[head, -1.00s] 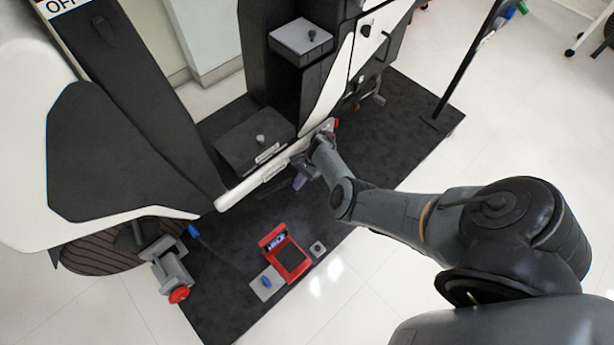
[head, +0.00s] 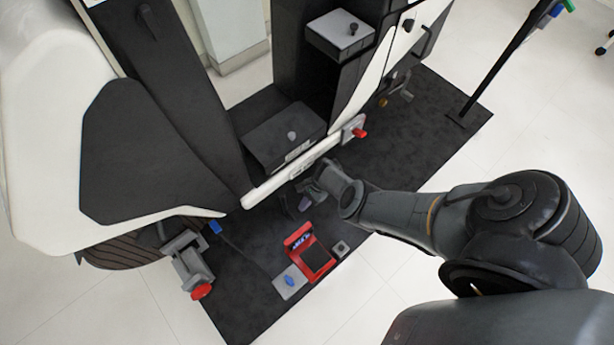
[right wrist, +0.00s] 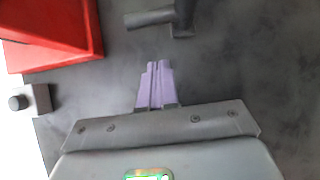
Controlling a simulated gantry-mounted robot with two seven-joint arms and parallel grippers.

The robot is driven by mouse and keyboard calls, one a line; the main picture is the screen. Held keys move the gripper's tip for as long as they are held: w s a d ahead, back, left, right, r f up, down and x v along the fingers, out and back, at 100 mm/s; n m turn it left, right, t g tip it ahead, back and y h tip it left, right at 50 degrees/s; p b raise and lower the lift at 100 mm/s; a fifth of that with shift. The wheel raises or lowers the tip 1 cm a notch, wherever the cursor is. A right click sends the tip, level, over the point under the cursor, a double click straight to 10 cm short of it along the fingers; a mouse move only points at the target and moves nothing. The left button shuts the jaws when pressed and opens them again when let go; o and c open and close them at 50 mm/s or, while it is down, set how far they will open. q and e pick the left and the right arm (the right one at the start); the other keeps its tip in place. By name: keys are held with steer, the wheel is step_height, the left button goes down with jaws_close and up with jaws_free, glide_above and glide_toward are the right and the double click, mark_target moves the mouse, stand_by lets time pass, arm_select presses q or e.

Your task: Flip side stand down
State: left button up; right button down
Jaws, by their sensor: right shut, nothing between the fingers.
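The white and black chassis (head: 155,145) stands on a dark mat in the head view, with a white bar (head: 285,178) along its lower edge. My right gripper (head: 304,203) is low beside this bar, over the mat, its purple fingers shut and empty. In the right wrist view the shut fingers (right wrist: 154,66) point toward a dark grey bent tube (right wrist: 160,18), apart from it in the picture. This tube may be the side stand; I cannot tell for sure. My left gripper is not in view.
A red open box (head: 316,262) lies on the mat near the gripper, beside a grey plate with a blue knob (head: 290,281) and a small grey block (head: 340,248). A red-knobbed grey bracket (head: 190,265) is at lower left. A dark post (head: 500,60) stands right.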

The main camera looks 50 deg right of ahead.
steer(key=shift+s+a+f, duration=0.15)
steer(key=shift+a+f, duration=0.2)
steer(key=shift+a, duration=0.25)
steer(key=shift+s+a+f, duration=0.1)
steer(key=shift+a+f, duration=0.2)
steer(key=shift+a, duration=0.3)
steer(key=shift+w+a, duration=0.1)
steer(key=shift+a, duration=0.15)
steer(key=shift+w+a+f, duration=0.1)
steer(key=shift+w+a, duration=0.25)
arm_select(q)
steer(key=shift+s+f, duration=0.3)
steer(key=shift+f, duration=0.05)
arm_select(e)
steer(key=shift+s, duration=0.15)
